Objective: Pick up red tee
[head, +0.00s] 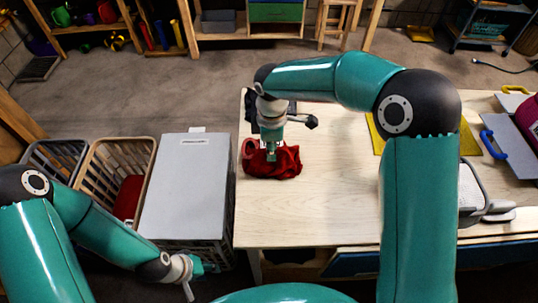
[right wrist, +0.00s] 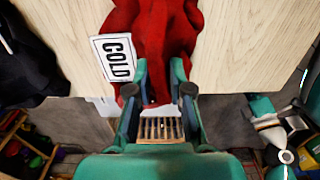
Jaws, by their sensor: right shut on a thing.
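The red tee (head: 284,164) lies crumpled at the left end of the pale wooden table (head: 320,210). My right gripper (head: 272,156) points down onto it. In the right wrist view the red tee (right wrist: 160,35) runs between the two fingers of my right gripper (right wrist: 163,88), which is shut on it. A white card reading COLD (right wrist: 116,58) lies against the tee's edge. My left gripper (head: 196,277) is low at the bottom left, beside the grey-lidded hamper, with its fingers apart and nothing between them.
A beige basket (head: 118,146) holds a red cloth (head: 128,197). A dark basket (head: 58,152) and a grey-lidded hamper (head: 186,180) flank it. Dark cloth (right wrist: 32,55) lies near the tee. A blue-handled board (head: 492,142) is at the table's right. The table's middle front is clear.

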